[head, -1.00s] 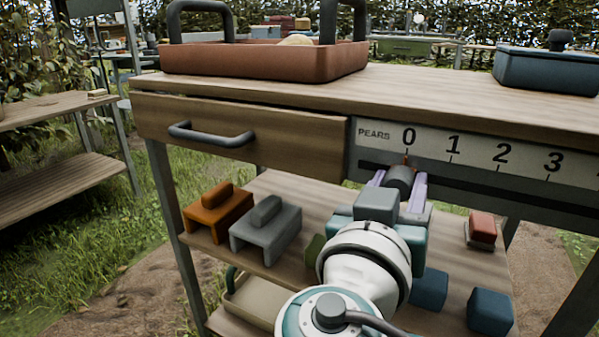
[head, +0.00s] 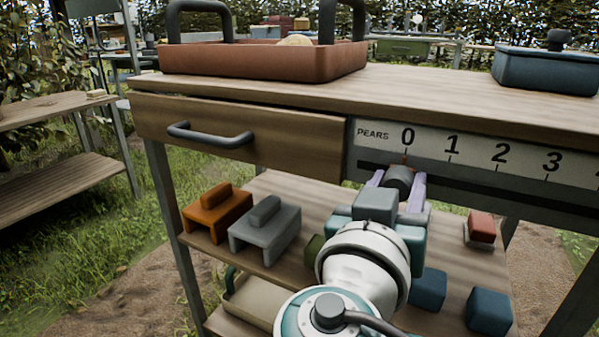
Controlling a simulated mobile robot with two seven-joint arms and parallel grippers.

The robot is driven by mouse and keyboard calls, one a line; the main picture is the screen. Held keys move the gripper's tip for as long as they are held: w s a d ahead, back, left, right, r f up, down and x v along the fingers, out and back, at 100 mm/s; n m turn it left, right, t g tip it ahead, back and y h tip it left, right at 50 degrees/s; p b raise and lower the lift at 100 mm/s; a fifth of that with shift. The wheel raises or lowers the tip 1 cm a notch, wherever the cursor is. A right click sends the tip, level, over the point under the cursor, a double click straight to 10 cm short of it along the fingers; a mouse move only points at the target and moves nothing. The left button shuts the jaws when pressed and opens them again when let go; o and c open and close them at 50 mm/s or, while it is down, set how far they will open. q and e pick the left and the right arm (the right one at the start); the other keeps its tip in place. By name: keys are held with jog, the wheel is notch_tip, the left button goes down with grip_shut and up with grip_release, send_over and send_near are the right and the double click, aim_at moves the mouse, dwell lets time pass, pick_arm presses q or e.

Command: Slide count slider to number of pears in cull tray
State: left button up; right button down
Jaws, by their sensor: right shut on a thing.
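The count slider (head: 399,178) is a dark knob with a small orange pointer, set in a slot under a white scale (head: 480,152) marked PEARS. Its pointer stands at 0. My right gripper (head: 397,188) is shut on the knob, its purple fingers on either side. A brown-red tray (head: 265,61) with dark handles stands on the table top; one pale rounded thing shows inside, and its floor is hidden by the wall. I cannot tell whether it is the cull tray. My left gripper is not in view.
A blue lidded box (head: 546,72) stands on the table top at right. The slot right of the knob is clear.

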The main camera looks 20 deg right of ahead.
aim_at(444, 182)
dwell(0.3)
jog(key=shift+s+d, duration=0.2)
jog(key=s+d+p, duration=0.1)
jog(key=s+d, duration=0.1)
jog(key=s, duration=0.1)
jog(key=shift+s+d+p, duration=0.1)
jog(key=shift+d+p, duration=0.25)
jog(key=shift+s+d, duration=0.2)
jog(key=shift+s, duration=0.05)
jog(key=shift+w+a, duration=0.1)
jog(key=shift+w, duration=0.05)
jog(key=shift+c, duration=2)
grip_release()
